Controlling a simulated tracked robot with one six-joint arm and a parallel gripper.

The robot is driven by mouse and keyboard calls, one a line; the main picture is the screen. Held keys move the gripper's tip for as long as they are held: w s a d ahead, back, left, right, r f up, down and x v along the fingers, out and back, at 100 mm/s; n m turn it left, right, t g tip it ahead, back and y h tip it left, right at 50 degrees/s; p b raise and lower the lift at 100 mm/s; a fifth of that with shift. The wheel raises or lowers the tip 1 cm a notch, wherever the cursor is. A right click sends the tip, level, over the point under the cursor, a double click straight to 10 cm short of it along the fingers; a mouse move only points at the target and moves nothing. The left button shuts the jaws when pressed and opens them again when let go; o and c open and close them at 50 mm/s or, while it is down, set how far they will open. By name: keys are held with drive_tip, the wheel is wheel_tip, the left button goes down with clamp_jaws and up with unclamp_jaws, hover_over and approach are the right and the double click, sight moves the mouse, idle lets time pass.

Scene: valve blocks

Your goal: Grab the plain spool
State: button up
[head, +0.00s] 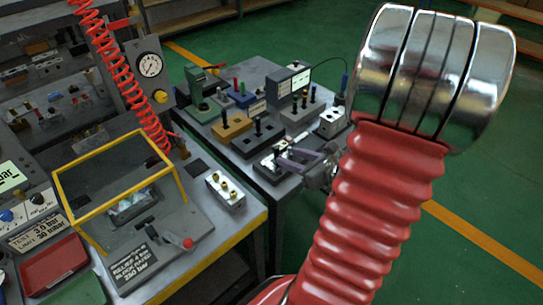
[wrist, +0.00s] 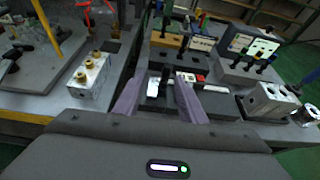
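My gripper (wrist: 160,98) is open, its two purple fingers apart, over the near edge of the second bench. It also shows in the head view (head: 286,158). Between and just beyond the fingers is a dark holder with a black upright piece (wrist: 166,78) and a pale metal part (wrist: 153,88). I cannot tell which piece is the plain spool; it may be this black one. The fingers do not visibly touch it. A silver block with brass fittings (head: 225,190) stands on the near bench, left of the gripper; it also shows in the wrist view (wrist: 90,80).
Behind the holder stand a yellow block (head: 232,126), a dark block with black posts (head: 257,137) and a grey block with posts (head: 301,110). A white block with holes (wrist: 268,103) is to the right. A yellow frame (head: 115,165) stands on the near bench.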

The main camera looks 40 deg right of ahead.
drive_tip(key=shift+s+d+f+m, duration=0.2)
drive_tip(key=shift+s+d+m, duration=0.15)
drive_tip(key=shift+d, duration=0.3)
drive_tip(key=x, duration=0.8)
drive_tip(key=shift+w+d, duration=0.15)
drive_tip(key=shift+w, duration=0.2)
drive_tip(key=shift+f, duration=0.1)
drive_tip(key=shift+x, duration=2.6)
drive_tip(key=shift+s, duration=0.1)
drive_tip(key=shift+c, duration=0.2)
clamp_jaws()
